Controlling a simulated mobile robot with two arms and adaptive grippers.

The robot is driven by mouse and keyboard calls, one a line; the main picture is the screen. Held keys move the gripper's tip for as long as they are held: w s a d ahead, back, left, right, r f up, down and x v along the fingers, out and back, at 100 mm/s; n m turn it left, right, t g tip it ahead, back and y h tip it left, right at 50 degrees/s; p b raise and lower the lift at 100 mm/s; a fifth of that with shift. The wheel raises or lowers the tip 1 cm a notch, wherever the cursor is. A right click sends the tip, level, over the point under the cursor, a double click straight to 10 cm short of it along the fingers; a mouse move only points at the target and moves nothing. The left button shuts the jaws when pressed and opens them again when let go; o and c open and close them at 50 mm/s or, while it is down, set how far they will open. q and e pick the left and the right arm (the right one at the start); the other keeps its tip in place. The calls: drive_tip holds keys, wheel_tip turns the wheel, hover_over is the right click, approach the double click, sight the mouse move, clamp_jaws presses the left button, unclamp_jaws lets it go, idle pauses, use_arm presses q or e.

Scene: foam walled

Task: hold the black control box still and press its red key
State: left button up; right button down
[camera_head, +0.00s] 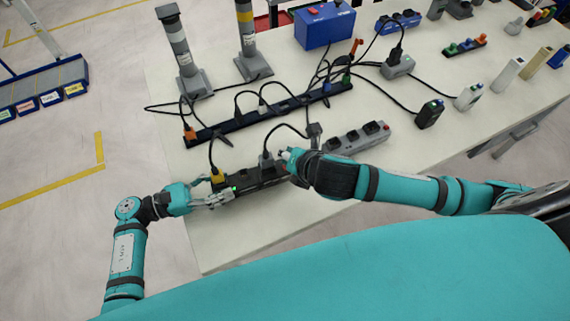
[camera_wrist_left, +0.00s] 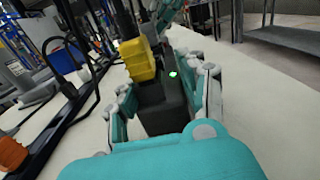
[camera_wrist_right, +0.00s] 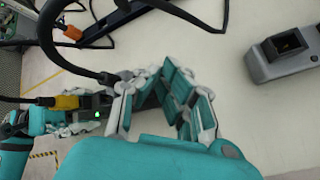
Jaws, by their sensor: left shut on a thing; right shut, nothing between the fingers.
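My left gripper (camera_head: 213,198) is shut on that left end of the box, with fingers along both sides. My right gripper (camera_head: 289,158) is shut and empty over the box's right end; in the right wrist view (camera_wrist_right: 165,82) its fingers cover that end. I cannot make out a red key on this box; the right gripper may hide it.
A grey power strip (camera_head: 350,142) with a red button lies right of my right gripper. A long dark strip (camera_head: 262,117) with several cables lies behind. A small black box (camera_head: 429,114) and a blue box (camera_head: 325,25) stand farther off. Cables loop over the box.

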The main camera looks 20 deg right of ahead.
drive_tip(key=shift+f, duration=0.15)
drive_tip(key=shift+f, duration=0.3)
drive_tip(key=shift+f, duration=0.45)
idle(0.6)
idle(0.3)
drive_tip(key=shift+r, duration=0.9)
drive_tip(key=shift+r, duration=2.5)
use_arm(q)
drive_tip(key=o, duration=1.4)
